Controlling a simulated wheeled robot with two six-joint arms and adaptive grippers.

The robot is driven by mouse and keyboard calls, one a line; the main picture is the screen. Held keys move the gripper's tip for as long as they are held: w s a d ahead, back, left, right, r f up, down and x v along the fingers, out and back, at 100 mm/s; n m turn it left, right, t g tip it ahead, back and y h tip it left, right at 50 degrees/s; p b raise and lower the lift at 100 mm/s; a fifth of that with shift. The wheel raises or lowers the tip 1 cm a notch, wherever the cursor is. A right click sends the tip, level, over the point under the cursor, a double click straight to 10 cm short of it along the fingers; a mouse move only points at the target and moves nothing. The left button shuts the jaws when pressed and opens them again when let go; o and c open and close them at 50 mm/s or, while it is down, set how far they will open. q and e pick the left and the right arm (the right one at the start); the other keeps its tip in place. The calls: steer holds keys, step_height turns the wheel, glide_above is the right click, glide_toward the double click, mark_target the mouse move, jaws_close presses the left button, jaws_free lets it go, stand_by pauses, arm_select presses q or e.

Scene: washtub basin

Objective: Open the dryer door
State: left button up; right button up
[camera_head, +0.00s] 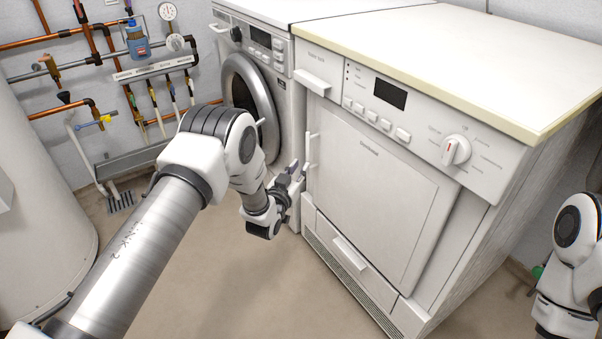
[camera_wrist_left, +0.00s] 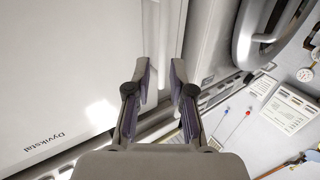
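The dryer (camera_head: 400,140) is the white machine on the right in the head view. Its square door (camera_head: 375,190) looks shut, with a white upright handle (camera_head: 309,150) on its left edge. In the left wrist view the door (camera_wrist_left: 70,70) fills the left side. My left gripper (camera_head: 298,172) is at the lower end of the handle. In the left wrist view its two fingers (camera_wrist_left: 163,78) are apart, with the pale handle strip (camera_wrist_left: 160,35) in line with the gap. I cannot tell whether they touch it. My right gripper is not in view.
A washing machine (camera_head: 285,90) with a round door (camera_head: 249,95) stands left of the dryer. Pipes and gauges (camera_head: 150,70) line the back wall. A white tank (camera_head: 35,190) stands at the left. The floor (camera_head: 240,295) before the dryer is clear.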

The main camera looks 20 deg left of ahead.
mark_target(307, 154)
arm_select(q)
steer(key=w+b, duration=0.2)
steer(key=w, duration=0.4)
steer(key=shift+w+f, duration=0.15)
steer(key=shift+w, duration=0.65)
steer(key=shift+c, duration=0.3)
jaws_close()
